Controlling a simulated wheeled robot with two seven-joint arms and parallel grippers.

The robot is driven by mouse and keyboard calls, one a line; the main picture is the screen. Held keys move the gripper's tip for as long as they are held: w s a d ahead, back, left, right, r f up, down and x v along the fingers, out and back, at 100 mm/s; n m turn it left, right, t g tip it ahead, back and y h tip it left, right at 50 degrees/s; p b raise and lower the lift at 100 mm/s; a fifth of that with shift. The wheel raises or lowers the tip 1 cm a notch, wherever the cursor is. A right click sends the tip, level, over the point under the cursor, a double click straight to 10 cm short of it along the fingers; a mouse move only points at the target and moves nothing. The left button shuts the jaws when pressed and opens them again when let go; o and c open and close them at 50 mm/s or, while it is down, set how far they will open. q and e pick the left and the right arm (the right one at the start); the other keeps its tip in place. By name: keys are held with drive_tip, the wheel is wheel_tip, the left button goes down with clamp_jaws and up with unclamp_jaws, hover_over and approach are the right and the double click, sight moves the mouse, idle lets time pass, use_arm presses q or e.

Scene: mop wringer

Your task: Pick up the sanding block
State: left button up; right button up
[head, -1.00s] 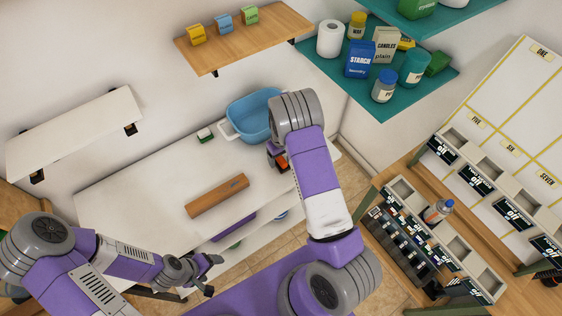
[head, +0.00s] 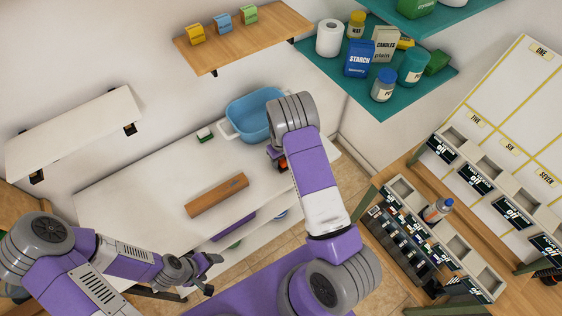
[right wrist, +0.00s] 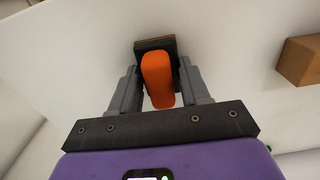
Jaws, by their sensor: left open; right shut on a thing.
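The sanding block has an orange grip on a dark brown base. In the right wrist view the sanding block (right wrist: 158,78) is between the two grey fingers of my right gripper (right wrist: 155,88), which is shut on it. The head view shows only a small orange part of the sanding block (head: 282,163), beside my right forearm over the white worktop; the arm hides the rest. Whether the base touches the worktop cannot be told. My left gripper (head: 206,272) is open and empty, at the lower left before the worktop's front edge.
A long brown wooden block (head: 217,195) lies on the white worktop (head: 130,195). A blue basin (head: 250,117) and a small green-and-white item (head: 205,135) stand at the back by the wall. Shelves hang above. The worktop's left part is clear.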

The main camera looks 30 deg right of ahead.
drive_tip(key=shift+r, duration=0.1)
wheel_tip(320, 180, up, 10)
drive_tip(key=shift+f, duration=0.1)
idle(0.3)
